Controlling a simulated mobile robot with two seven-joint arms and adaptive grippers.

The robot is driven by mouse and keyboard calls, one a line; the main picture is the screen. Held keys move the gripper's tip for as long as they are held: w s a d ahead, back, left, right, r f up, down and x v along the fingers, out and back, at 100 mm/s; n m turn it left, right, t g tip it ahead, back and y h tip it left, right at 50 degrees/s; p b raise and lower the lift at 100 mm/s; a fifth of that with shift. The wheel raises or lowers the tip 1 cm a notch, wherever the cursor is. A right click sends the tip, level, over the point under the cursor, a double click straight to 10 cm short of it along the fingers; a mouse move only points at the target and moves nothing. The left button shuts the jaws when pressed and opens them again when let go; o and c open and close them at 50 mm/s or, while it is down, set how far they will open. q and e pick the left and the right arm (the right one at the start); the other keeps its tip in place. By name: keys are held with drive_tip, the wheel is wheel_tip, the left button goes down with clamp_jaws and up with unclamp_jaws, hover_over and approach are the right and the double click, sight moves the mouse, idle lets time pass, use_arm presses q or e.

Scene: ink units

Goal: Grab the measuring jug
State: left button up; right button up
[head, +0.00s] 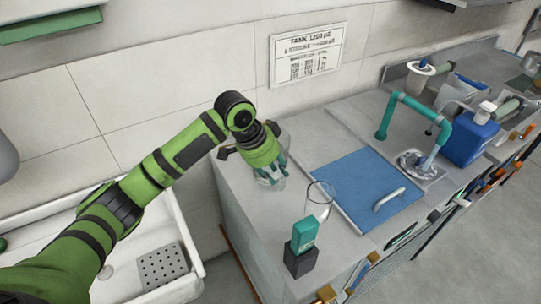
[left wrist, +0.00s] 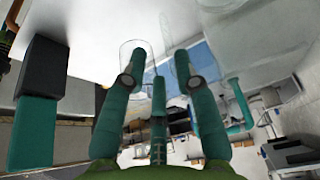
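My left gripper (head: 272,168) is over the near left part of the grey counter, fingers pointing down. In the left wrist view its teal fingers (left wrist: 156,80) are spread apart, with no solid thing clearly between them. A clear vessel (head: 270,181) shows around the fingertips in the head view; it is partly hidden by them, and I cannot tell contact. Another clear vessel (head: 319,200) stands to the right, beside the black block; it seems to show in the left wrist view (left wrist: 132,52). I cannot tell which clear vessel is the measuring jug. My right gripper is not in view.
A black block with a teal top (head: 301,254) stands near the counter's front edge. A blue panel with a handle (head: 362,182), a teal tap (head: 386,118) and a blue container (head: 470,140) lie further right. A white sink (head: 125,270) is at lower left.

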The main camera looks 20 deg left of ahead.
sight(282, 183)
use_arm(q)
drive_tip(key=p+x, duration=0.1)
drive_tip(key=x, duration=0.5)
drive_tip(key=shift+w+a+f+p, duration=0.15)
drive_tip(key=shift+w+a+p, duration=0.05)
drive_tip(key=shift+p, duration=0.2)
drive_tip(key=shift+w+d+f, duration=0.1)
drive_tip(key=shift+f, duration=0.3)
drive_tip(key=shift+w+f, duration=0.1)
drive_tip(key=shift+f, duration=0.05)
clamp_jaws()
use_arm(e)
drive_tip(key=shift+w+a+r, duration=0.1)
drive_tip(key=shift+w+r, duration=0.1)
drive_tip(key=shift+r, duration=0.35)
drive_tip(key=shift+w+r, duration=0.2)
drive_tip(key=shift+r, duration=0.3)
